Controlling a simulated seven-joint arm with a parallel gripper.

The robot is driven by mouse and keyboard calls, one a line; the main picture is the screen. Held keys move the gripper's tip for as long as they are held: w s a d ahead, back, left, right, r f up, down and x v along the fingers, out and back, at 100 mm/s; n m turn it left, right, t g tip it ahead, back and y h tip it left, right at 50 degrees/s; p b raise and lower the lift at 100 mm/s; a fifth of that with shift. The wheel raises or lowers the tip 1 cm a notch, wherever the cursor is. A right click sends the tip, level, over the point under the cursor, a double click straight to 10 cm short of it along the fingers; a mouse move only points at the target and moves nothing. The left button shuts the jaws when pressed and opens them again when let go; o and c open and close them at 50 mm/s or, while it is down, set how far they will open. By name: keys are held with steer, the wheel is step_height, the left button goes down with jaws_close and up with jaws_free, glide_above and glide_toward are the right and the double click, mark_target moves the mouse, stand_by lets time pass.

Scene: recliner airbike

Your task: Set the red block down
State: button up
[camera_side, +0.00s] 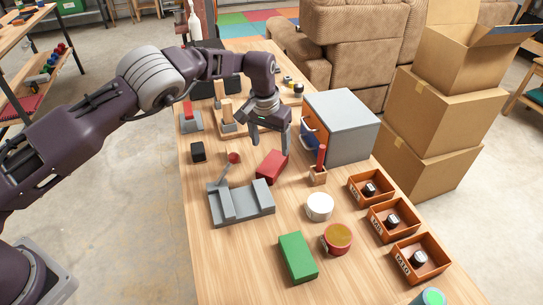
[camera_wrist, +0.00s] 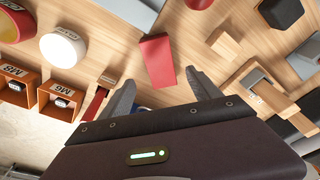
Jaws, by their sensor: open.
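The red block (camera_side: 271,165) lies on the wooden table between the grey slotted fixture and the grey cabinet. In the wrist view the red block (camera_wrist: 157,60) shows just beyond the fingertips, roughly in line with the gap between them. My gripper (camera_side: 270,146) is open, with its fingers pointing down at the far end of the block. In the wrist view my gripper (camera_wrist: 160,82) has its fingers spread apart with nothing held between them. I cannot tell whether a finger touches the block.
The grey fixture (camera_side: 241,207) with a red-knobbed lever is in front. The grey cabinet (camera_side: 345,120) and a small wooden holder with a red stick (camera_side: 319,170) stand right. A black cube (camera_side: 198,151) lies left. A white round (camera_side: 319,206) and green block (camera_side: 297,257) are nearer the front.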

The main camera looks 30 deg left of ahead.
steer(key=r, duration=0.4)
steer(key=shift+s, duration=0.35)
steer(key=s+a+r+n+h, duration=0.1)
steer(key=s+a+r, duration=0.25)
steer(key=r, duration=0.35)
steer(key=s+a+r+t, duration=0.1)
steer(key=s+a+r, duration=0.1)
steer(key=s+r, duration=0.45)
steer(key=s+a+r+n+h, duration=0.1)
steer(key=s+a+r, duration=0.2)
steer(key=r, duration=0.5)
steer(key=s+a+r+t, duration=0.1)
steer(key=s+r, duration=0.1)
steer(key=s, duration=0.8)
steer(key=s+a+r+m+t, duration=0.1)
steer(key=s+r, duration=0.1)
steer(key=s, duration=0.8)
steer(key=shift+s+r+y, duration=0.15)
steer(key=shift+s+y, duration=0.05)
steer(key=shift+y, duration=0.1)
steer(key=shift+o, duration=0.5)
steer(key=s+a+f+m+y, duration=0.1)
steer(key=s+f, duration=0.3)
steer(key=s, duration=0.5)
steer(key=shift+f+t, duration=0.2)
steer(key=shift+t, duration=0.2)
steer(key=shift+a, duration=0.1)
